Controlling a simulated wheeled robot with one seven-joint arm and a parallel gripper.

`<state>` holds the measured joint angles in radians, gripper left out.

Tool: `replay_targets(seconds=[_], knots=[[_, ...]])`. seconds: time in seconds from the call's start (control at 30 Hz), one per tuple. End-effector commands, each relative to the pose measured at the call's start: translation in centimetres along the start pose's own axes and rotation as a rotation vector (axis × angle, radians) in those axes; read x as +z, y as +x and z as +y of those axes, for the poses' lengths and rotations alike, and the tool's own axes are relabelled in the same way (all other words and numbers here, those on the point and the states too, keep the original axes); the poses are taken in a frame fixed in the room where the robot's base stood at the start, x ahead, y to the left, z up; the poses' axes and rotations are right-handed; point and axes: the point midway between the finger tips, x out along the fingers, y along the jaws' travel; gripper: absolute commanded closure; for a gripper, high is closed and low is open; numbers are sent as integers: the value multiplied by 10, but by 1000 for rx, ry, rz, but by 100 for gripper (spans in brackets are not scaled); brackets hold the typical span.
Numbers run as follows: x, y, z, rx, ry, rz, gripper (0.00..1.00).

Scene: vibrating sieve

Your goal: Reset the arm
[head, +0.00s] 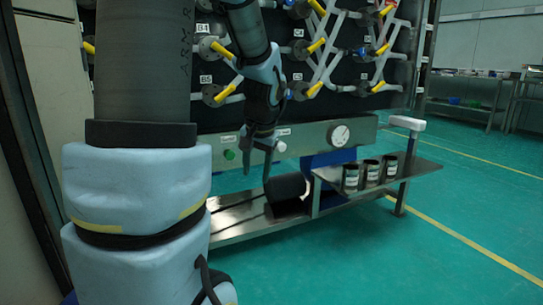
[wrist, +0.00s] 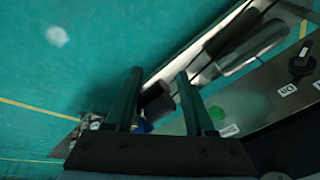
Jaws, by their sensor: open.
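My gripper (head: 257,172) hangs fingers-down in front of the control panel, at the end of my blue-padded arm. In the wrist view my gripper (wrist: 160,75) has its two dark fingers spread apart, with nothing held between them. A dark cylinder (head: 286,187) lies on the lower metal shelf, to the right of and below the fingers in the head view. In the wrist view a dark cylindrical thing (wrist: 156,102) shows beyond the gap between the fingers; whether it is the same one I cannot tell.
A control panel (head: 305,138) carries a gauge, a knob and a green button (wrist: 217,113). Three labelled dark cups (head: 370,171) stand on a side shelf (head: 418,166) at the right. Pipes with yellow-handled valves (head: 316,46) fill the rack above. Green floor (head: 440,210) is clear at the right.

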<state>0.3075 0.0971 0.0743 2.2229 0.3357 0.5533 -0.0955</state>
Motion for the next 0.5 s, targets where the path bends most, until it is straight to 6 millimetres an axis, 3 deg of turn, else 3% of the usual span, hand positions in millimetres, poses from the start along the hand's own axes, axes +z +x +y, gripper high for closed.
replay_targets(seconds=[0.03, 0.1, 0.37, 0.5], knots=[[25, 7, 3, 32, -45, -30, 45], [54, 14, 10, 72, -106, -61, 45], [145, 28, 35, 171, -319, -155, 45], [135, 0, 29, 172, -314, -151, 45]])
